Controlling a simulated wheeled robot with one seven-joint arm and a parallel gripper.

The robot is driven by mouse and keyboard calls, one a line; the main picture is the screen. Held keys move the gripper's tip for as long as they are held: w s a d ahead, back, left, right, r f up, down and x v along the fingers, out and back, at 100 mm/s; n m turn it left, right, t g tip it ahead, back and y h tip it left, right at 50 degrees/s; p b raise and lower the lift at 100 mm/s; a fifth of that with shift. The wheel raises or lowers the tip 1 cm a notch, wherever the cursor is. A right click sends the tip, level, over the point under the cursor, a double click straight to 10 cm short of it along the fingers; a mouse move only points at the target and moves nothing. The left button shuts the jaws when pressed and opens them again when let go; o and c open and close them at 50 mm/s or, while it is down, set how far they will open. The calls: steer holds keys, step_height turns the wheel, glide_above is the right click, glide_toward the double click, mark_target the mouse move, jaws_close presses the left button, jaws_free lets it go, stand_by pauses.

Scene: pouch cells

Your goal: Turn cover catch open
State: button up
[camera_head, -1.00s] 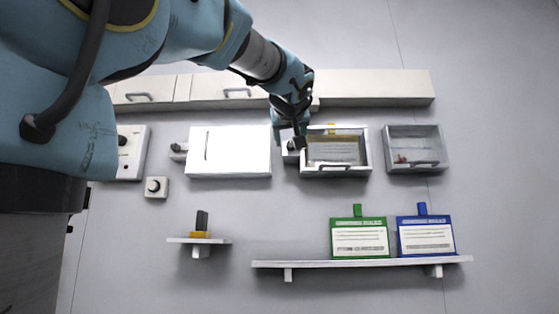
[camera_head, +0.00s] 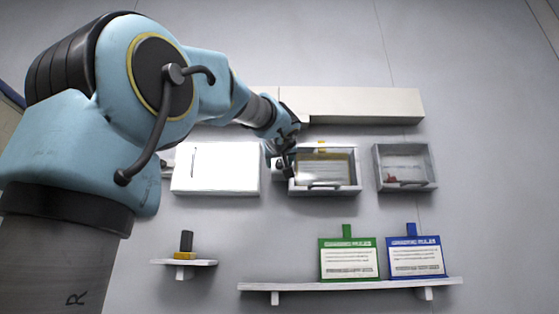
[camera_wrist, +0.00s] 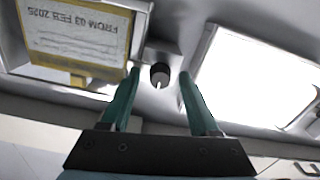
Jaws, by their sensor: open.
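In the wrist view a small dark catch knob (camera_wrist: 160,76) sits on a light mount, between a clear-fronted case (camera_wrist: 70,68) on the left and a bright white panel (camera_wrist: 250,75) on the right. The green fingers of my gripper (camera_wrist: 158,82) stand apart on either side of the knob; I cannot tell whether they touch it. In the head view my gripper (camera_head: 285,170) is at the left edge of the case (camera_head: 325,189), mostly hiding the catch there. The case has a handle and holds a yellow-edged labelled pouch (camera_wrist: 80,30).
A white-fronted box (camera_head: 215,168) is left of the case, a smaller grey box (camera_head: 430,182) right of it. A long pale ledge (camera_head: 365,106) runs above. Below, a shelf (camera_head: 350,285) holds green and blue cards; a small shelf (camera_head: 200,262) holds a black-and-yellow piece.

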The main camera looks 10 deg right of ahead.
jaws_close()
stand_by(0.5)
